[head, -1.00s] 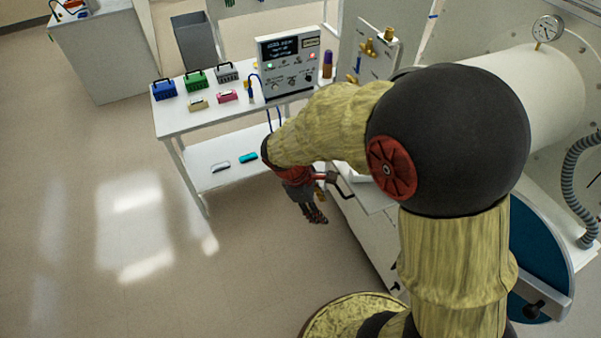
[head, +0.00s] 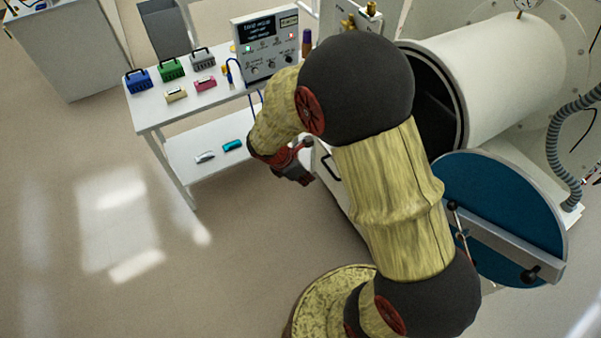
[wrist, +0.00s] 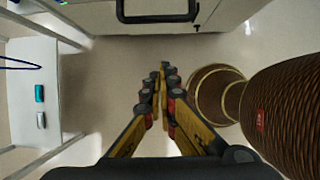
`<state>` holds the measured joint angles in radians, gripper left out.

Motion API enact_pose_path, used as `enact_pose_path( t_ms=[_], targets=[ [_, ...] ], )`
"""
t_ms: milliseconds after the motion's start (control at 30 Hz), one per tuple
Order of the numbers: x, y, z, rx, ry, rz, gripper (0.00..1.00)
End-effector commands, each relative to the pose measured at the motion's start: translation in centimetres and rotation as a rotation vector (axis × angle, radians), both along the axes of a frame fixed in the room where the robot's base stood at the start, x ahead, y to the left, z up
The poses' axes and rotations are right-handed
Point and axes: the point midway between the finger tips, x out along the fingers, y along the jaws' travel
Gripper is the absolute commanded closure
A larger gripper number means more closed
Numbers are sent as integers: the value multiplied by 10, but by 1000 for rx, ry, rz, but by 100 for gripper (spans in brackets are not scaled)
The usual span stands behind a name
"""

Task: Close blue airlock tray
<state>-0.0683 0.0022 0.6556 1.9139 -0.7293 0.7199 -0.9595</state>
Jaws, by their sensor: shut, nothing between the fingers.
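The airlock is the white cylinder (head: 510,75) at the right in the head view, with a dark round mouth (head: 432,95). Its round blue door (head: 500,205) stands open. A pale front with a dark handle (head: 331,166) shows just right of my gripper, mostly hidden behind my arm; I cannot tell whether it belongs to the tray. In the wrist view a black bar handle (wrist: 157,15) on a pale panel lies at the top edge, ahead of my fingertips and apart from them. My gripper (head: 299,178) is shut and empty; its fingers meet in the wrist view (wrist: 160,72).
A white bench (head: 180,105) at the left holds coloured boxes and a control box (head: 265,46). Its lower shelf (head: 195,165) carries a teal item (head: 232,145) and a grey one (head: 205,157). The floor (head: 130,265) at left is clear.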

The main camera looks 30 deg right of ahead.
Motion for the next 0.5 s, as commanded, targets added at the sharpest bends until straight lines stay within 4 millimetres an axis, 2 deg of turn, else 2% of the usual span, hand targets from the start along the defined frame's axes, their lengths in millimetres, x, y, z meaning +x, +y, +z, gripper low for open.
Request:
enact_pose_path(
  t_ms=[100,300,500],
  targets=[
    [-1,-11,-22,0,3,-3,100],
    [2,-38,-15,0,-1,-4,100],
    [2,-49,-13,0,-1,-3,100]
  ],
)
